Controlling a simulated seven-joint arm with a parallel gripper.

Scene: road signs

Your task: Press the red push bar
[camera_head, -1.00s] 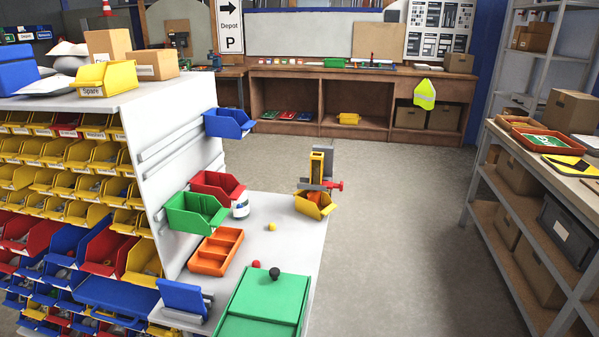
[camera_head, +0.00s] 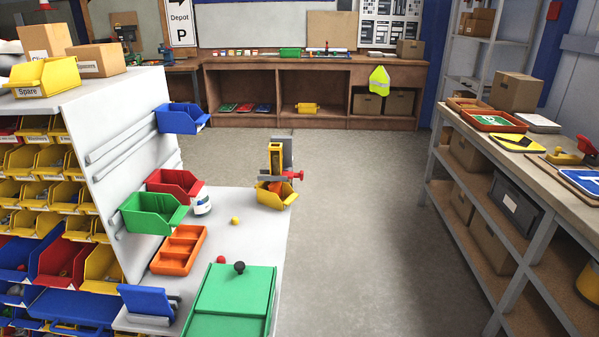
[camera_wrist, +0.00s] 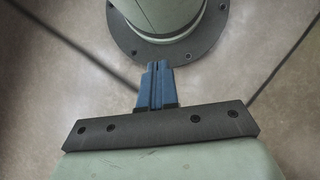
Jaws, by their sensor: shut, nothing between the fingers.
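A yellow upright dispenser (camera_head: 276,158) with a grey frame stands at the far right corner of the white worktop. A red part (camera_head: 296,175), which looks like the push bar, sticks out from its right side. A yellow bin (camera_head: 270,195) sits at its foot. My gripper (camera_wrist: 158,66) shows only in the wrist view; its blue fingers are shut together with nothing between them. It is over bare floor beside a round part of my own body, away from the dispenser. In the head view my gripper is out of sight.
The white worktop (camera_head: 222,230) also bears a green lidded box (camera_head: 232,300), an orange tray (camera_head: 180,250) and small balls. Bins hang on the rack at left. A shelf bench (camera_head: 540,165) with boxes and a red-handled object (camera_head: 587,148) stands at right. The floor between is clear.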

